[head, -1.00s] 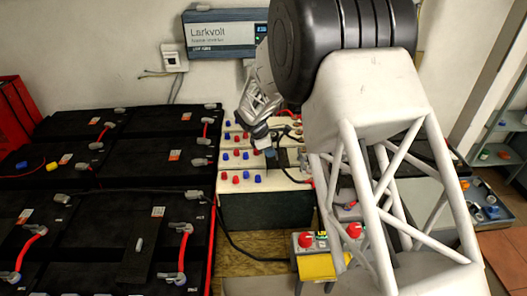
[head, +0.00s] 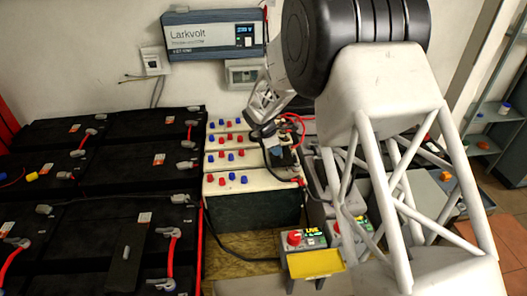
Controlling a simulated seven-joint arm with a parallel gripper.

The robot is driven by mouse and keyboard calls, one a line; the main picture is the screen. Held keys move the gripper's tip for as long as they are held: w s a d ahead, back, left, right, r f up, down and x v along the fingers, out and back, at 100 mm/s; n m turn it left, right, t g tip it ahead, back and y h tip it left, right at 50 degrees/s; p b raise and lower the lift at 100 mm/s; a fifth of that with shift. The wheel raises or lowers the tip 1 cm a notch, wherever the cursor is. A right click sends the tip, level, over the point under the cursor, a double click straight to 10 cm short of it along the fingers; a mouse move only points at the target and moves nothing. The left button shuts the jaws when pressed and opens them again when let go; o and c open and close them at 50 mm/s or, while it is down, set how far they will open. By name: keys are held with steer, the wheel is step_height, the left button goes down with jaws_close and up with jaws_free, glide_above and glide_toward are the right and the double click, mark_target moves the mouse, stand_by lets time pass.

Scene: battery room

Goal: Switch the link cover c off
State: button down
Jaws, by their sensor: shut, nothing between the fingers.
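A grey box (head: 290,262) with a red knob (head: 294,238), a lit panel reading "LIVE" (head: 314,231) and a yellow flap (head: 317,264) at its front stands on the wooden board, low in the middle of the head view. A second red knob and lit panel (head: 340,229) show just right of it, partly behind my arm. I cannot read which of these is link cover c. My gripper (head: 262,129) is shut and empty, above the pale-topped batteries, behind and left of these boxes. Its fingertips are small and dark in this view.
Black batteries (head: 110,235) with red cables fill the left. Pale-topped batteries (head: 245,184) with red and blue caps stand centre, a black cable in front. A Larkvolt inverter (head: 190,38) hangs on the wall. Shelves (head: 495,130) stand right. My arm hides the area right of centre.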

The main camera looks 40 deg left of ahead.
mark_target(288, 156)
steer(key=shift+w+d+f, duration=0.1)
steer(key=shift+w+d, duration=1)
steer(key=shift+d, duration=0.1)
steer(key=shift+s+a, duration=0.5)
steer(key=shift+a, duration=0.05)
steer(key=shift+s+a+r, duration=0.15)
steer(key=shift+s+a, duration=0.4)
steer(key=shift+s+a+r, duration=0.15)
steer(key=shift+s+a, duration=0.35)
steer(key=shift+a, duration=0.05)
steer(key=v, duration=0.9)
steer(key=shift+r, duration=0.3)
steer(key=shift+d, duration=0.15)
